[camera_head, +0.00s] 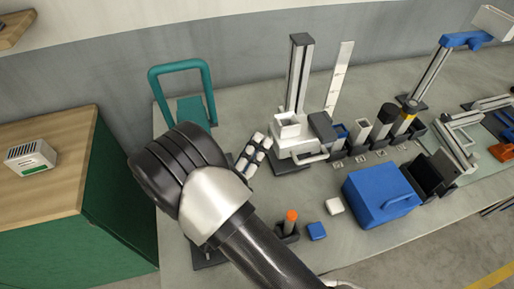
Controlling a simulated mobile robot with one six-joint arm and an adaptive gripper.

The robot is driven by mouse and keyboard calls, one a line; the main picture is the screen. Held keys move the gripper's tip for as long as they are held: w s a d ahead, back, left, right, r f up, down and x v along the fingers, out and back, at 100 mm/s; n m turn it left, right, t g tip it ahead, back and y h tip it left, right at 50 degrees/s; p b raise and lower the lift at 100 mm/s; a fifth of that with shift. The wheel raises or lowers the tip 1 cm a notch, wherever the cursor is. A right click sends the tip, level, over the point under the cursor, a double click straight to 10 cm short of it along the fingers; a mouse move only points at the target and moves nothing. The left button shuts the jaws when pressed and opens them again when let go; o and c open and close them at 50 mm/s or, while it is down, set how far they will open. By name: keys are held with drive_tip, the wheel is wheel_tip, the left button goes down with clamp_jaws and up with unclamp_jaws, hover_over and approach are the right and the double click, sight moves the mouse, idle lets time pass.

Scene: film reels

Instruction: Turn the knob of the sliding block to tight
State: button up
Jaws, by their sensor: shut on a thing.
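My dark arm with a silver joint crosses the lower middle and covers part of the table. My gripper is hidden behind it. I cannot pick out the sliding block or its knob for sure. An upright grey column (298,75) stands at the back of the table, with a white boxy unit (292,150) at its foot and a dark grey block (322,127) at that unit's right. No knob is clear on it. A dark base plate (208,257) shows partly below my arm; what stands on it is hidden.
A teal frame (182,67) stands behind my arm. White rolls (252,150) lie right of it. A blue box (380,193), an orange-topped post (291,216), a blue cube (317,231) and a white cube (334,206) stand on the table (340,255). A green cabinet (85,205) is left.

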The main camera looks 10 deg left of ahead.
drive_tip(key=o, duration=1.1)
drive_tip(key=shift+c, duration=0.2)
drive_tip(key=s+a+f, duration=0.1)
drive_tip(key=s+a, duration=0.5)
drive_tip(key=s, duration=0.7)
drive_tip(key=shift+s+a+f, duration=0.15)
